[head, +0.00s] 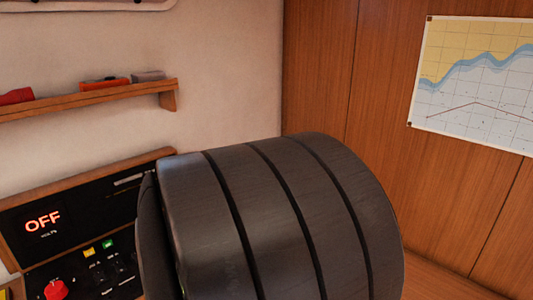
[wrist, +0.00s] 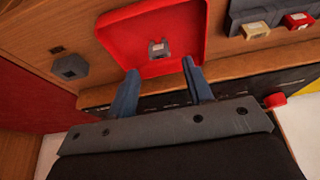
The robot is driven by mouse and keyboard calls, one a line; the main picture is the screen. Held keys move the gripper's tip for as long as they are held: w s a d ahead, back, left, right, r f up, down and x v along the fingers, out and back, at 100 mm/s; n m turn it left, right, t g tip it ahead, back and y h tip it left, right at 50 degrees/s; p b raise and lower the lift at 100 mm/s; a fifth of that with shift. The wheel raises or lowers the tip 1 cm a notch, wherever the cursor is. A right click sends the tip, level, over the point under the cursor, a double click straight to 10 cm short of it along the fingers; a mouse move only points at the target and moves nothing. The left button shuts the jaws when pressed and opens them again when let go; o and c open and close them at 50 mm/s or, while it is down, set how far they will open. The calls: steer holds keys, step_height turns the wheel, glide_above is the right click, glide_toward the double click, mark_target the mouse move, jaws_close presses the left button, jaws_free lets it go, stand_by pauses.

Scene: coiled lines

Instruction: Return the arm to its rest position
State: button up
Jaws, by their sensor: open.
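My gripper (wrist: 160,67) shows in the wrist view, its two blue fingers spread apart with nothing between them. Beyond the fingertips lies a red tray (wrist: 187,22) on the wooden surface. A small grey piece (wrist: 158,48) sits in the tray, near its edge and between the fingers as seen from the wrist. The gripper appears apart from the tray, but the exact gap cannot be told. In the head view a large dark rounded part of my arm fills the lower middle. The gripper itself is not seen there.
A panel (head: 92,200) with an OFF display and red knob (head: 56,289) stands at left, below a wooden shelf (head: 90,100) with small items. A chart (head: 475,85) hangs at right. In the wrist view are a dark hexagonal piece (wrist: 70,67) and a grey block (wrist: 245,14) with plugs.

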steer(key=shift+x, duration=2.2)
steer(key=shift+s+r, duration=0.1)
steer(key=shift+r, duration=0.1)
